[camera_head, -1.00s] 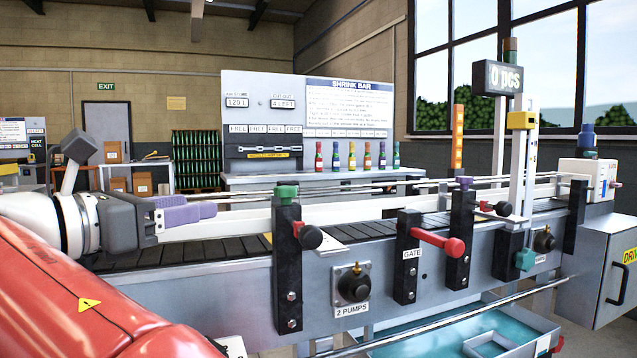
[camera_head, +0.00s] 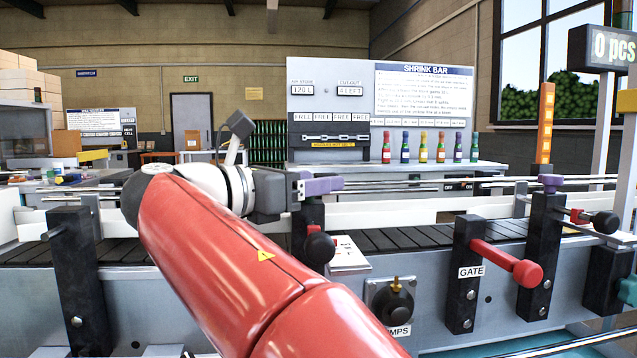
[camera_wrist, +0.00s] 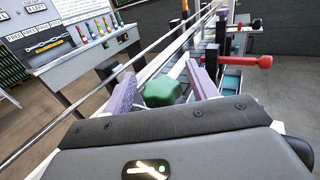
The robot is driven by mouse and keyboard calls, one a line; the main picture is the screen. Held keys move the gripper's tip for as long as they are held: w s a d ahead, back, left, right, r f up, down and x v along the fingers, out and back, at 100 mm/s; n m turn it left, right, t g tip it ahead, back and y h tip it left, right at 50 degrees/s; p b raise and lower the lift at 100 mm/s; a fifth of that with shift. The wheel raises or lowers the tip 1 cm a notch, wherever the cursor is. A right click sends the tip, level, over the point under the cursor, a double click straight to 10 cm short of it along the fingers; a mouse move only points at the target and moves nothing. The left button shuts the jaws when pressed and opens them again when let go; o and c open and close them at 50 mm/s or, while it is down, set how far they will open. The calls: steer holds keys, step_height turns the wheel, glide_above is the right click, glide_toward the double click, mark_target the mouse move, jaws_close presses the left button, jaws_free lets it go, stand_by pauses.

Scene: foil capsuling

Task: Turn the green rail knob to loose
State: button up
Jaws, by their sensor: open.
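The green rail knob (camera_wrist: 163,92) shows in the wrist view, between the two purple fingers of my gripper (camera_wrist: 163,73). The fingers are open, with a gap visible beside the knob; I cannot tell whether either one touches it. In the head view my gripper (camera_head: 325,185) is at the top of a black post (camera_head: 304,225), and its purple fingers hide the green knob there. A black round knob (camera_head: 319,248) with a red collar sticks out of the front of this post.
A conveyor (camera_head: 400,238) with rails runs behind the post. To the right are a red gate handle (camera_head: 520,270), another black post with a purple knob (camera_head: 550,182) and a counter display (camera_head: 603,48). A black pump knob (camera_head: 395,305) sits on the conveyor's front panel.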

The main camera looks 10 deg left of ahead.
steer(key=shift+w+d, duration=0.5)
steer(key=c, duration=1)
